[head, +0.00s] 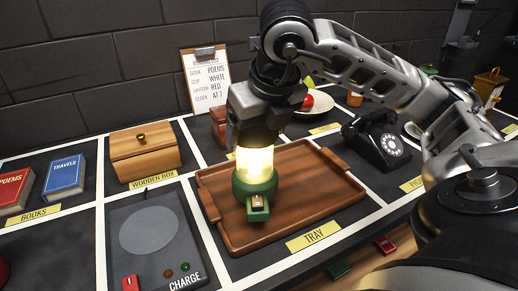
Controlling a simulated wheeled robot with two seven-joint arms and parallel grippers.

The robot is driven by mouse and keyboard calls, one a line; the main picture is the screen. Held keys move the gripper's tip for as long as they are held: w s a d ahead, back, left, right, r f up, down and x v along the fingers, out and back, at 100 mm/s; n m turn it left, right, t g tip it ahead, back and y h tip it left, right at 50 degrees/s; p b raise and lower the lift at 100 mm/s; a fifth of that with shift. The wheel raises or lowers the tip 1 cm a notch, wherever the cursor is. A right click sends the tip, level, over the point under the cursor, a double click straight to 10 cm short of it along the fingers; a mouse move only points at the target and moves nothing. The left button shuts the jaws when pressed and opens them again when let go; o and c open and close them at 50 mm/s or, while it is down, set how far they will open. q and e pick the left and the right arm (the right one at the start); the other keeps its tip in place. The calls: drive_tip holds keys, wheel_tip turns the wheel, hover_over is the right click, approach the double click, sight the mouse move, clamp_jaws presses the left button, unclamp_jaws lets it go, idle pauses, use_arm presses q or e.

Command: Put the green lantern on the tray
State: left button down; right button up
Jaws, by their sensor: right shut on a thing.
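The green lantern (254,185) has a lit, glowing glass and a green base. It is upright over the left part of the brown wooden tray (310,195). I cannot tell whether its base touches the tray. My right gripper (254,138) points down from above and is shut on the lantern's top, which it hides. The lantern hides part of the tray behind it. The rest of the tray is bare. My left gripper is not in view.
A wooden box (144,152) and red and blue books (63,178) stand to the left. A charge pad (150,240) lies left of the tray. A black telephone (378,140) is at right, under my right arm. A clipboard (205,80) leans on the wall.

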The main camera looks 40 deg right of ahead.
drive_tip(key=f, duration=0.3)
drive_tip(key=shift+w+d, duration=0.15)
drive_tip(key=shift+d, duration=0.2)
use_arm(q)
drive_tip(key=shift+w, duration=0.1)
use_arm(e)
drive_tip(key=shift+f, duration=0.4)
drive_tip(key=shift+a, duration=0.1)
drive_tip(key=shift+f+b, duration=0.2)
drive_tip(key=shift+b, duration=0.2)
drive_tip(key=o, duration=1.8)
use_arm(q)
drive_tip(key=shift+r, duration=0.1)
use_arm(e)
drive_tip(key=shift+r, duration=0.1)
drive_tip(key=shift+r+p, duration=0.2)
drive_tip(key=shift+p, duration=0.15)
use_arm(q)
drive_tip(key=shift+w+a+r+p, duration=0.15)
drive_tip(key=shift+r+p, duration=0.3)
drive_tip(key=shift+p, duration=0.75)
use_arm(e)
drive_tip(key=shift+v, duration=5.9)
